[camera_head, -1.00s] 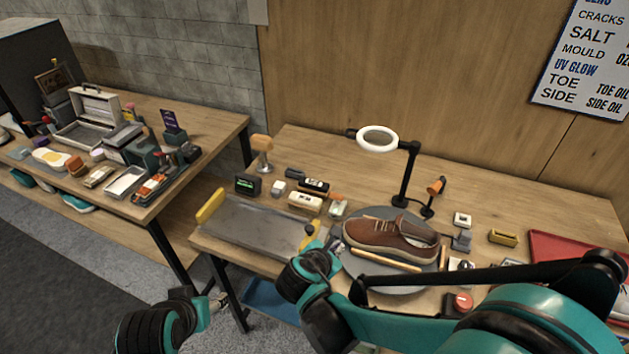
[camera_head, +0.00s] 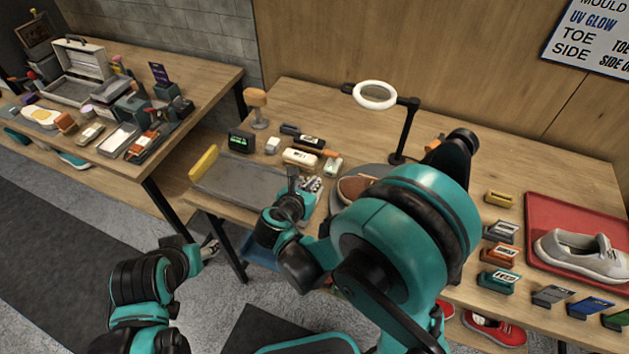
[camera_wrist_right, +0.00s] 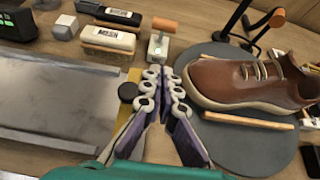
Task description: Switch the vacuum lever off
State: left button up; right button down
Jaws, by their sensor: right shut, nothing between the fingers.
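A small lever switch with an orange handle (camera_wrist_right: 164,24) and a pale base with a green light (camera_wrist_right: 158,47) stands on the table, just beyond my right gripper's fingertips in the right wrist view. I take it to be the vacuum lever. It also shows in the head view as a pale box (camera_head: 333,166) behind my right gripper (camera_head: 312,183). My right gripper (camera_wrist_right: 163,82) is shut and empty, and looks apart from the lever. My left gripper (camera_head: 210,248) is low at the left, off the table's front edge; its fingers are too small to judge.
A brown shoe (camera_wrist_right: 245,80) rests on a round grey turntable (camera_wrist_right: 240,146) right of my right gripper. A grey tray (camera_wrist_right: 55,95) lies left. A brush block (camera_wrist_right: 108,40) stands close left of the lever. A ring lamp (camera_head: 375,95) rises behind.

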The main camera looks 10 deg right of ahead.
aim_at(333, 157)
jog(key=b+x, duration=0.2)
jog(key=x, duration=0.5)
jog(key=shift+w+d+f, duration=0.2)
jog(key=shift+f, duration=0.05)
jog(key=w, duration=0.1)
jog(key=w+d+r, duration=0.1)
jog(key=w+d, duration=0.1)
jog(key=shift+r, duration=0.3)
jog(key=shift+a+r, duration=0.1)
jog(key=shift+a, duration=0.05)
